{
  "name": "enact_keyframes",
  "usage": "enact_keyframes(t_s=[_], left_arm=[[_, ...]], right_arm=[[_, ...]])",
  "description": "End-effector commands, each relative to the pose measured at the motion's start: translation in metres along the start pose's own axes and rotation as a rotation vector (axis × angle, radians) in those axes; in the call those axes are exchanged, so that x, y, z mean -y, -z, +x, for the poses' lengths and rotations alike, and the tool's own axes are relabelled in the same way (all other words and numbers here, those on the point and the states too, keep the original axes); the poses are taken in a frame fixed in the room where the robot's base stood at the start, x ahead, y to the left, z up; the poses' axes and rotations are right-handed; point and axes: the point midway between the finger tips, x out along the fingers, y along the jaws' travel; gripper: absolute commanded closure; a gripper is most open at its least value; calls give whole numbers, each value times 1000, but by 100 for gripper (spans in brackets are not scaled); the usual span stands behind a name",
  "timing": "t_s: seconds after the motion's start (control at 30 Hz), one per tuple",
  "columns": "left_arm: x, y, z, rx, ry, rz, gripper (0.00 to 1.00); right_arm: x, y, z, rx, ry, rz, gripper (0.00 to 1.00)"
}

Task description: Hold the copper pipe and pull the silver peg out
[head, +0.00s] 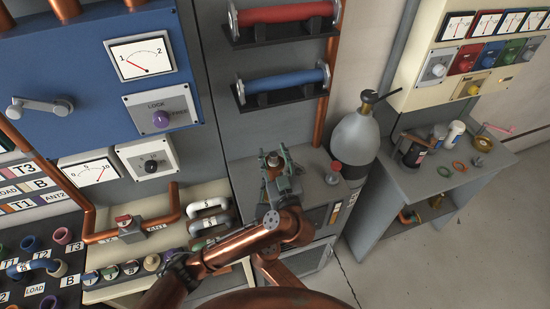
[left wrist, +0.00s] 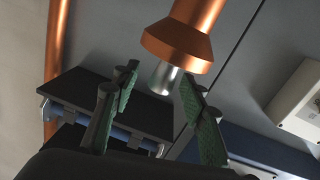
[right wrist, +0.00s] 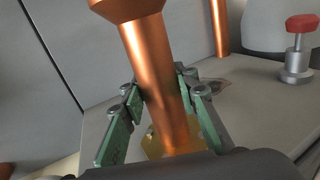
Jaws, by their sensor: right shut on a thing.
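The copper pipe (right wrist: 152,70) stands upright in the right wrist view, with a yellow brass foot (right wrist: 154,146) at its base. My right gripper (right wrist: 158,88) has its green-padded fingers on both sides of the pipe and is shut on it. In the left wrist view the pipe's flared copper end (left wrist: 178,42) shows, with the short silver peg (left wrist: 164,78) sticking out. My left gripper (left wrist: 158,86) is open, its two fingers on either side of the peg with gaps. In the head view my left gripper (head: 279,172) is over the grey cabinet top and hides most of the pipe.
A red-topped knob (head: 334,173) stands on the cabinet top (head: 315,190), right of the gripper. A grey bottle (head: 355,137) is behind it. Racks with red (head: 285,14) and blue (head: 285,78) cylinders are on the wall panel above. A side table (head: 440,183) holds small items.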

Motion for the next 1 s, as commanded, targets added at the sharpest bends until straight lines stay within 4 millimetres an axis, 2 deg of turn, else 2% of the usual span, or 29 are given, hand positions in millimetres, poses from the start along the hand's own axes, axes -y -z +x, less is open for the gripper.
enact_keyframes(t_s=[0.17,0.7,1.0], left_arm=[[0,0,0,0,0,0,62],[0,0,0,0,0,0,99],[0,0,0,0,0,0,100]], right_arm=[[0,0,0,0,0,0,100],[0,0,0,0,-1,0,100],[0,0,0,0,-1,0,100]])
